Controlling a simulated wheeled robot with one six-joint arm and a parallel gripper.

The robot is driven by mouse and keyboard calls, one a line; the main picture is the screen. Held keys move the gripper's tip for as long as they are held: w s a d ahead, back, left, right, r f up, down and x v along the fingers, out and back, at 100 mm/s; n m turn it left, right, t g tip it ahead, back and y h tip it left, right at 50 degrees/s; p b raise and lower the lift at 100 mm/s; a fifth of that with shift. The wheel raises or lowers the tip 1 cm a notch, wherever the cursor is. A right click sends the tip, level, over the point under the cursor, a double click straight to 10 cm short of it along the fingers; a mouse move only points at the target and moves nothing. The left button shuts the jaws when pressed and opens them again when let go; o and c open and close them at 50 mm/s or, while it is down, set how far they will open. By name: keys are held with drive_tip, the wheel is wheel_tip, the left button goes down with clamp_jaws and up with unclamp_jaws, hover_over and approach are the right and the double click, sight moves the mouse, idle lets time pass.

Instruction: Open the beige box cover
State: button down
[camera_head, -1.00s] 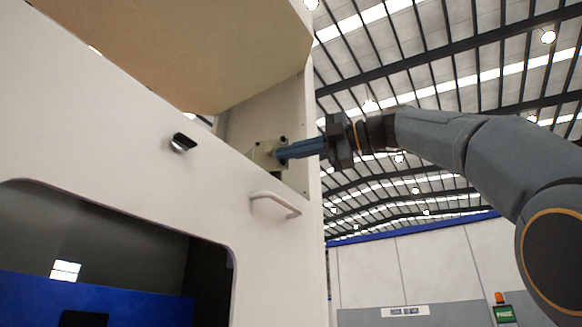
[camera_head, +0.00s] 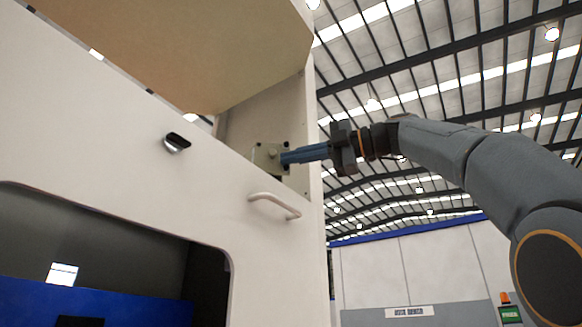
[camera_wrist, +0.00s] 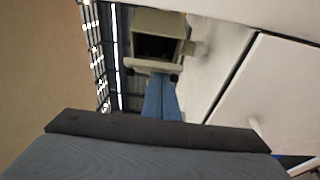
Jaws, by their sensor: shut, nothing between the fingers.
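The beige box (camera_head: 259,153) is on the inside wall of the tall white cabinet's opening, below the big beige panel. In the wrist view the beige box (camera_wrist: 160,22) shows a dark hollow, with a pale strip and dark knobs along its edge nearest my fingers. I cannot tell how far its cover stands open. My gripper (camera_head: 284,158) reaches in from the right with its blue fingers together, tips close to the box. In the wrist view my gripper's fingertips (camera_wrist: 161,80) are at the strip between the knobs; contact is unclear.
The white cabinet (camera_head: 120,165) fills the left, with a handle (camera_head: 274,205) below the box and a black latch (camera_head: 177,143) to its left. The large beige panel (camera_head: 200,50) overhangs the opening. Open air lies right of the cabinet, around my arm.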

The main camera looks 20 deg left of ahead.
drive_tip(key=shift+w+a+p, duration=0.2)
drive_tip(key=shift+w+p, duration=0.5)
drive_tip(key=shift+w, duration=0.4)
